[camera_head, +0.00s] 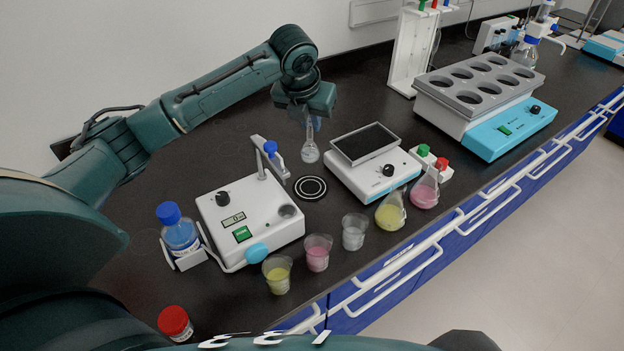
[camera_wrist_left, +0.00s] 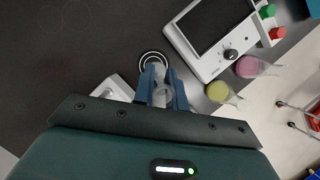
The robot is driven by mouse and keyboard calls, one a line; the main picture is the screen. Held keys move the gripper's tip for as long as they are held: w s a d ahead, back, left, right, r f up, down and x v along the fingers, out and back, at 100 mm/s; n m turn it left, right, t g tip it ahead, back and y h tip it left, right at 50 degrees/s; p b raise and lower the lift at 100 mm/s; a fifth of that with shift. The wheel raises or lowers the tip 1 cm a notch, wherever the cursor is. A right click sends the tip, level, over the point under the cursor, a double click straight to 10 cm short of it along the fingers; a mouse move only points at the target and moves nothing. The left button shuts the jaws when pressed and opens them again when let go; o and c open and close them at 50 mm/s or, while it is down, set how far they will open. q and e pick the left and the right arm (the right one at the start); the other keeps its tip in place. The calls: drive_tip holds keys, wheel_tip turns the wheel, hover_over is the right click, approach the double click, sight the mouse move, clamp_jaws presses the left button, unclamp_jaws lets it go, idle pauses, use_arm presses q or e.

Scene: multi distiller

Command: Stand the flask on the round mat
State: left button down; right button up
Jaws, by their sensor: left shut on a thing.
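A small clear glass flask (camera_head: 310,152) hangs upright from my left gripper (camera_head: 312,122), which is shut on its neck. In the left wrist view the flask (camera_wrist_left: 159,95) shows between the blue fingertips of the gripper (camera_wrist_left: 161,88). The round mat (camera_head: 310,188), black with white rings, lies on the dark bench just below and in front of the flask. In the left wrist view part of the mat (camera_wrist_left: 152,57) shows just beyond the fingertips. The flask appears above the bench, apart from the mat. My right gripper is not in view.
A white device with a display (camera_head: 250,225) stands left of the mat, and a black-topped balance-like device (camera_head: 372,165) stands right. Cups (camera_head: 317,253) and two conical flasks (camera_head: 391,211) line the front edge. A blue-capped bottle (camera_head: 180,235) is at left. The bench behind the mat is clear.

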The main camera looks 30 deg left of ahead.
sight(310, 155)
use_arm(q)
wheel_tip(310, 155, down, 10)
drive_tip(key=shift+p, duration=0.45)
drive_tip(key=c, duration=1.4)
unclamp_jaws()
drive_tip(key=shift+f, duration=0.1)
drive_tip(key=shift+c, duration=0.2)
drive_tip(key=b+v, duration=0.1)
drive_tip(key=v, duration=1.1)
drive_tip(key=shift+w, duration=0.1)
